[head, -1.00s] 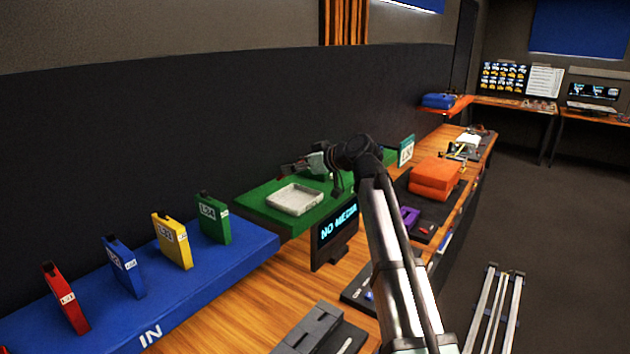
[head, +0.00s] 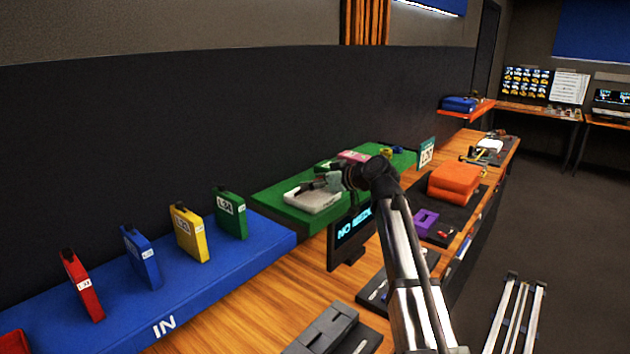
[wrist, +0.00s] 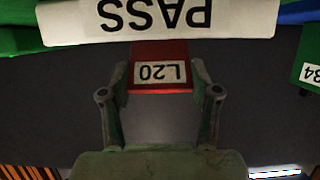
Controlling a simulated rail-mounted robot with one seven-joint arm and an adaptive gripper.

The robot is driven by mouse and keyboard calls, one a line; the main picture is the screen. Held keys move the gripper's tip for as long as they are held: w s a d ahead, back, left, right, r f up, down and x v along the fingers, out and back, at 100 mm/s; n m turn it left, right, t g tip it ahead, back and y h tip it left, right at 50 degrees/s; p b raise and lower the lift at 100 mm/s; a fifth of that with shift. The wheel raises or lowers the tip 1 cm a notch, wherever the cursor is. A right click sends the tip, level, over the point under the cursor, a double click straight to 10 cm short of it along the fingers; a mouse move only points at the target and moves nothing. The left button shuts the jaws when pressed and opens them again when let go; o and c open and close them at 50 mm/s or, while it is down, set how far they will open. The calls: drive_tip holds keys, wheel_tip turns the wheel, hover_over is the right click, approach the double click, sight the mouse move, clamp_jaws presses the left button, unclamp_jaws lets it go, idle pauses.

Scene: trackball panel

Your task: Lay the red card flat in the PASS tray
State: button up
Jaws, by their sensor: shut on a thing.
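In the wrist view my gripper (wrist: 160,95) is shut on a red card (wrist: 160,53) labelled L20, one finger on each side. The white PASS tray (wrist: 250,18) spans the top of that view, its lettering upside down, close to the card's far end. In the head view the tray (head: 313,206) sits on the green shelf, and my gripper (head: 312,186) is at its upper edge. The held card cannot be made out there. I cannot tell whether it touches the tray.
On the blue IN shelf (head: 235,262) stand red (head: 82,285), blue (head: 142,262), yellow (head: 190,235) and green (head: 230,215) cards. A pink tray (head: 353,156) lies behind my wrist on the green shelf (head: 270,200).

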drive_tip(key=shift+f, duration=0.1)
drive_tip(key=o, duration=1.2)
drive_tip(key=shift+o, duration=0.2)
drive_tip(key=v, duration=1.2)
